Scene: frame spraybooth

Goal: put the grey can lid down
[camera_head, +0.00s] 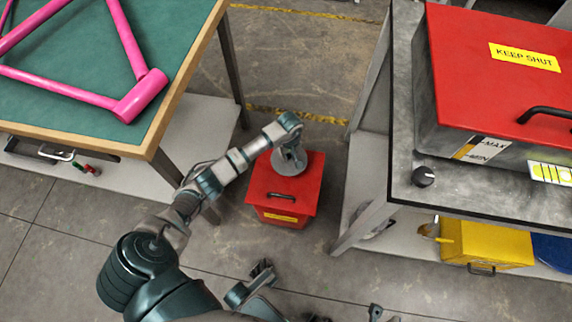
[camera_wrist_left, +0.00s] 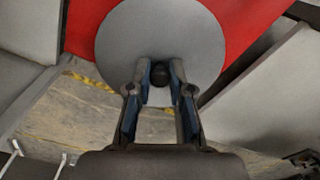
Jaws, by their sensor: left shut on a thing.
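The grey can lid (camera_head: 283,168) is a flat round disc with a dark knob in its middle. It fills the top middle of the left wrist view (camera_wrist_left: 125,45). My left gripper (camera_wrist_left: 161,72) is shut on the lid's knob, one finger on each side. In the head view my left gripper (camera_head: 293,156) points down over the red floor box, with the lid under it. I cannot tell whether the lid touches the box top or hangs just above it.
The red box (camera_head: 304,188) has a black handle and a yellow label. A green-topped table (camera_head: 60,101) with a pink frame (camera_head: 132,98) stands left. A metal bench (camera_head: 480,192) with a large red-lidded tank (camera_head: 475,65) stands right, a yellow box (camera_head: 485,243) below. Floor shows between them.

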